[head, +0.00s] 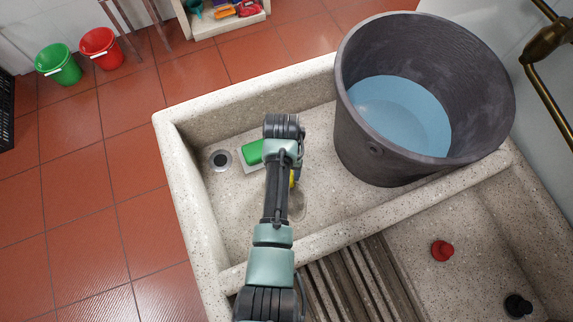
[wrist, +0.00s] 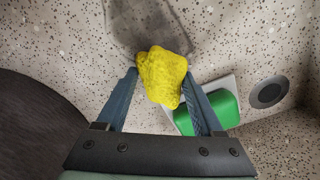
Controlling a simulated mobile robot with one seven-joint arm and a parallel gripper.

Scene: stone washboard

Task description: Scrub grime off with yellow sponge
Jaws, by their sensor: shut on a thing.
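The yellow sponge (wrist: 162,68) is held between the two fingers of my gripper (wrist: 161,82) in the wrist view. In the head view only a sliver of the sponge (head: 292,178) shows beside my arm, which hides the gripper's fingers. A dark grime smear (wrist: 165,22) lies on the speckled stone basin floor, just beyond the sponge in the wrist view. It shows as a faint brownish patch (head: 297,205) in the head view, partly behind my arm. Whether the sponge touches the stone I cannot tell.
A green block (head: 252,153) lies on a white dish near the drain (head: 220,160). A large dark bucket (head: 365,155) of water stands in the basin at right. The stone rim (head: 185,190) encloses the basin. A ribbed washboard (head: 350,280) and a red plug (head: 442,250) are nearer.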

